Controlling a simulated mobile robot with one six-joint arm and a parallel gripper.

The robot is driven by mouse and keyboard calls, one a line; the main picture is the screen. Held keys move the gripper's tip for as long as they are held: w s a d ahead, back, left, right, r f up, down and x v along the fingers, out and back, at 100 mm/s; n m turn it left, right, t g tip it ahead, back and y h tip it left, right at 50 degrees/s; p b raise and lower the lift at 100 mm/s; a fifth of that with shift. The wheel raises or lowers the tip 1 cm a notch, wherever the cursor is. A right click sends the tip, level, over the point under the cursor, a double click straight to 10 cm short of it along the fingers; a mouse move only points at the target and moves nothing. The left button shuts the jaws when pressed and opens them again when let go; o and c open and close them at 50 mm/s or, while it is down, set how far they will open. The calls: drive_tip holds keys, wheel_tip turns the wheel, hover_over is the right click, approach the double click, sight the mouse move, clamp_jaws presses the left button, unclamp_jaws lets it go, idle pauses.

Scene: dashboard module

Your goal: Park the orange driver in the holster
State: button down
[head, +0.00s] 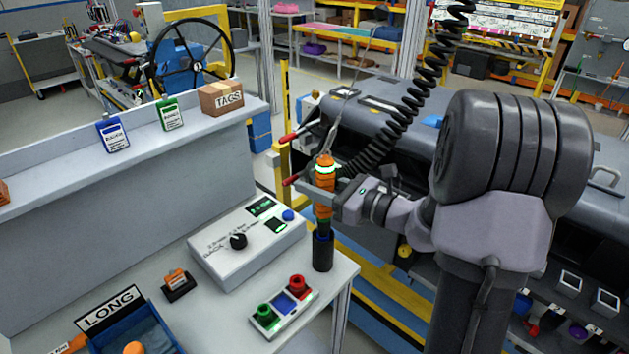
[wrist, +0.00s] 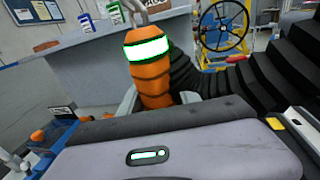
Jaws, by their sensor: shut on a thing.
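The orange driver (head: 324,204) is upright, with a lit green-white band near its top and a cable hook above it. My gripper (head: 322,188) is shut around its orange body. The dark cylindrical holster (head: 322,253) stands at the right edge of the light worktop, directly under the driver. The driver's lower end meets the holster's mouth in the head view; how deep it sits inside cannot be told. In the wrist view the driver (wrist: 153,80) stands between my fingers, and its lower part and the holster are hidden.
A control box (head: 247,240) with a knob stands left of the holster. A button panel (head: 284,306) lies in front. A blue bin (head: 150,325) with a LONG sign (head: 109,309) is at front left. A black coiled hose (head: 415,90) hangs behind the driver. A dark dashboard (head: 385,120) lies beyond.

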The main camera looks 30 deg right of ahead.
drive_tip(key=shift+f+b, duration=1.95)
drive_tip(key=shift+f, duration=0.85)
drive_tip(key=c, duration=0.8)
unclamp_jaws()
